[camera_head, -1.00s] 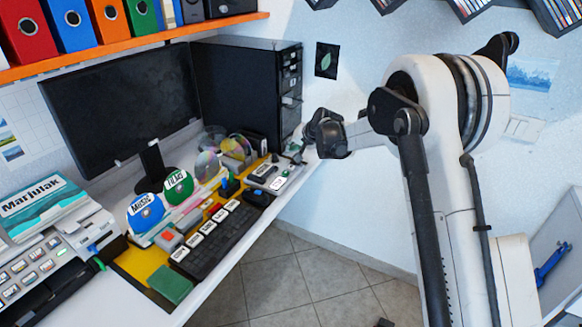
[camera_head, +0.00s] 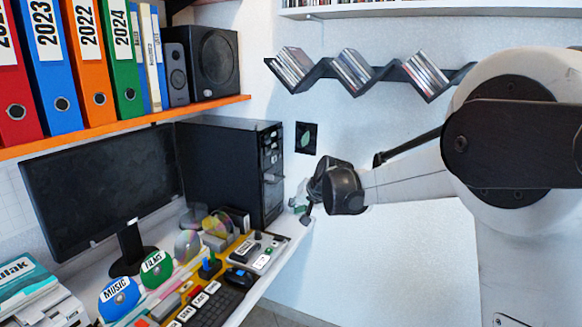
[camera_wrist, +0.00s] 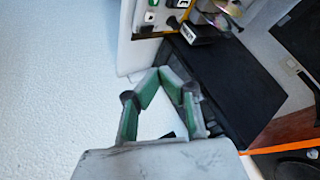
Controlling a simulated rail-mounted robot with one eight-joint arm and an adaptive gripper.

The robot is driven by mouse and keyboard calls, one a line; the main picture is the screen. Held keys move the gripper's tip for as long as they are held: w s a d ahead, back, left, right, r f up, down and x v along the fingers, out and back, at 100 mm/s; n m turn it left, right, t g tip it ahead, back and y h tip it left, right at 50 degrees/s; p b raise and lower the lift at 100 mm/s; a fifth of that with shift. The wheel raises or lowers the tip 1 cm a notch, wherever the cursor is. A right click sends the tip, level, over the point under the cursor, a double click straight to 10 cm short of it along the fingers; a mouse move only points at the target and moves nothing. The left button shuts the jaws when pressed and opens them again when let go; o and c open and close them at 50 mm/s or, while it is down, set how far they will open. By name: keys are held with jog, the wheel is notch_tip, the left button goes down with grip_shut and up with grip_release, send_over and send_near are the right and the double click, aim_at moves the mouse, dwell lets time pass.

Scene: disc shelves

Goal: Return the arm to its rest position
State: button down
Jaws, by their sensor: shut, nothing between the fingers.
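My gripper (camera_head: 302,210) is at the end of my white and black arm, which comes in from the right of the head view. It is in front of the wall, near the right end of the desk and the black computer tower (camera_head: 232,165). In the wrist view the green-padded fingers of my gripper (camera_wrist: 161,74) meet at their tips with nothing between them. The tower (camera_wrist: 228,85) lies behind and to the right of the fingers there. I cannot tell the exact gap between them.
A zigzag shelf with discs (camera_head: 350,72) hangs on the wall. Binders (camera_head: 62,60) and a speaker (camera_head: 214,62) stand on the orange-edged shelf (camera_head: 130,122). The monitor (camera_head: 100,185), keyboard (camera_head: 215,303) and disc holders (camera_head: 118,297) stand on the desk. The wall area left of the wrist view is bare.

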jog(key=s+d+r+h, duration=0.1)
jog(key=s+d+r, duration=0.25)
jog(key=s, duration=0.45)
jog(key=s+d+r, duration=0.2)
jog(key=s+d, duration=0.2)
jog(key=s, duration=0.3)
jog(key=s+d+r+h, duration=0.1)
jog(key=s+d+r, duration=0.25)
jog(key=s, duration=0.45)
jog(key=s+d+f, duration=0.2)
jog(key=s, duration=0.5)
jog(key=s+d+f+h, duration=0.1)
jog(key=s+d+f, duration=0.1)
jog(key=s, duration=0.5)
jog(key=s+d+f+h, duration=0.1)
jog(key=s+d+f, duration=0.2)
jog(key=s, duration=0.4)
jog(key=shift+s+d+n, duration=0.25)
jog(key=shift+n, duration=0.15)
